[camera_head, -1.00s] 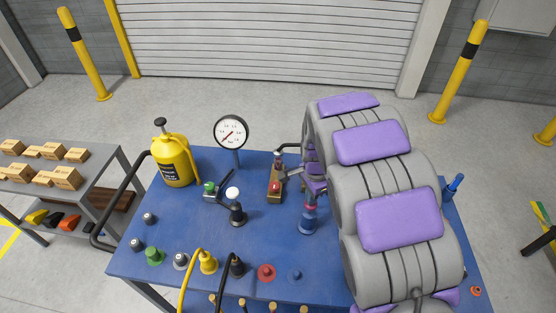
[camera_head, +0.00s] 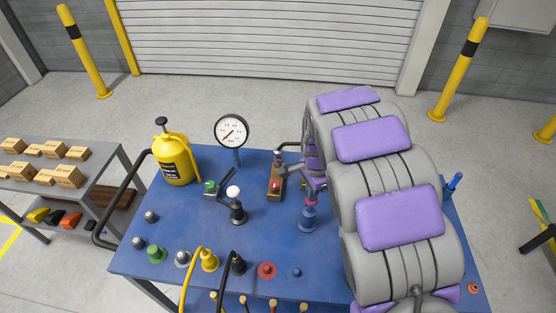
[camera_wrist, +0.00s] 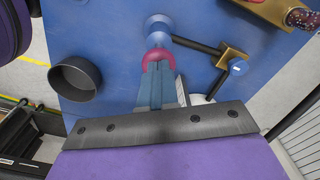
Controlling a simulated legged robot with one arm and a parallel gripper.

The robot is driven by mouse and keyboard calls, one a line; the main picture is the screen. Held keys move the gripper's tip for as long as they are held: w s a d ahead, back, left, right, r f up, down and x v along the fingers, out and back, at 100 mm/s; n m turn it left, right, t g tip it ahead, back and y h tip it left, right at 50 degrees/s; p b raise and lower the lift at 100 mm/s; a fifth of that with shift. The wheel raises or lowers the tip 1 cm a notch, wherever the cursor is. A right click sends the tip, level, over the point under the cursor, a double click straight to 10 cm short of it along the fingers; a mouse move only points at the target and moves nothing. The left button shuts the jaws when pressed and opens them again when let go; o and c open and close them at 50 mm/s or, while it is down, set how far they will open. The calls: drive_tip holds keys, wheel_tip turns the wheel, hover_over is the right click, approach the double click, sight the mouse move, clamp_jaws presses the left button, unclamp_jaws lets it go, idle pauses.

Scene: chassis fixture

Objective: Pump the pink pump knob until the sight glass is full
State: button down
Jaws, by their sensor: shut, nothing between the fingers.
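The pink pump knob (camera_head: 311,202) sits on top of a blue post (camera_head: 307,220) on the blue table, left of my arm. In the wrist view the pink knob (camera_wrist: 158,57) is right beyond my fingertips. My gripper (camera_wrist: 157,72) is shut with nothing between its fingers, its tips at or against the knob. I cannot tell whether they touch. In the head view my gripper (camera_head: 313,192) is just above the knob. A brass-coloured fixture with a red part (camera_head: 275,186) stands to the left; I cannot make out a fill level on it.
A yellow pump bottle (camera_head: 174,160), a round dial gauge (camera_head: 232,131) and a white-knobbed lever (camera_head: 234,192) stand on the table (camera_head: 180,222). Several small knobs and two cables are along the front. A black ring-like cup (camera_wrist: 75,79) is beside my gripper in the wrist view.

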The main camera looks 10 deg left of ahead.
drive_tip(key=shift+s+f, duration=0.1)
drive_tip(key=shift+f, duration=1.75)
drive_tip(key=shift+r+p, duration=0.85)
drive_tip(key=shift+r, duration=1.8)
drive_tip(key=shift+f, duration=0.15)
drive_tip(key=shift+f+b, duration=0.35)
drive_tip(key=shift+f, duration=2.15)
drive_tip(key=shift+r+p, duration=0.95)
drive_tip(key=shift+r, duration=1.7)
drive_tip(key=shift+p, duration=0.3)
